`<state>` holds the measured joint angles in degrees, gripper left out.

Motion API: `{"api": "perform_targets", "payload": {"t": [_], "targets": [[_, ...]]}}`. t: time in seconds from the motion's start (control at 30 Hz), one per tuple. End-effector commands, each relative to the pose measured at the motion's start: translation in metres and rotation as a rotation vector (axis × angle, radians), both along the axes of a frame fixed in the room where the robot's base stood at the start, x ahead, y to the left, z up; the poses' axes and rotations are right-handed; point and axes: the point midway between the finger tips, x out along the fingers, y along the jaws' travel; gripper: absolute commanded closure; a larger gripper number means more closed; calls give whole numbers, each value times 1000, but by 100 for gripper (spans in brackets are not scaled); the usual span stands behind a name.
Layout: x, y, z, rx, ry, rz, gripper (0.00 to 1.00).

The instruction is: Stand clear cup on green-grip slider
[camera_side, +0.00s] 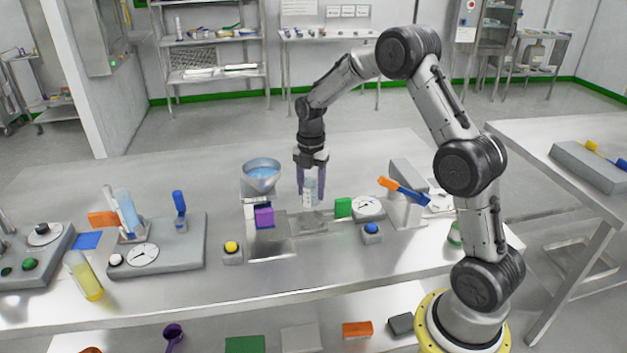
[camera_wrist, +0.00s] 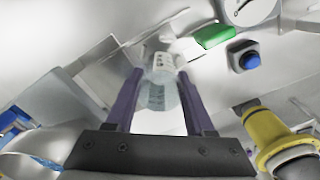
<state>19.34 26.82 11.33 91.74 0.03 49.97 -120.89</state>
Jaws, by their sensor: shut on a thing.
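My gripper (camera_side: 311,184), with purple fingers, is shut on the clear cup (camera_side: 310,193) and holds it upright at the middle of the bench. In the wrist view the cup (camera_wrist: 157,94) sits between the two fingers (camera_wrist: 158,80), with dark markings on its wall. The green grip (camera_side: 343,207) of the slider is just right of and below the cup; it also shows in the wrist view (camera_wrist: 213,36). A flat grey plate (camera_side: 309,224) lies left of the green grip, below the cup. I cannot tell whether the cup's base touches it.
A hopper with blue contents (camera_side: 262,173) and a purple block (camera_side: 264,216) stand left of the cup. The front bench strip is clear.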

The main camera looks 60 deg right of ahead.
Motion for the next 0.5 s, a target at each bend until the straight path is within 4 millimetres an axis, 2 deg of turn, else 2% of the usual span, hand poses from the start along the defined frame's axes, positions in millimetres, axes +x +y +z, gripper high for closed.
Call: {"api": "perform_targets", "payload": {"t": [0.5], "targets": [[-1, 0, -39, 1, 2, -1, 100]]}}
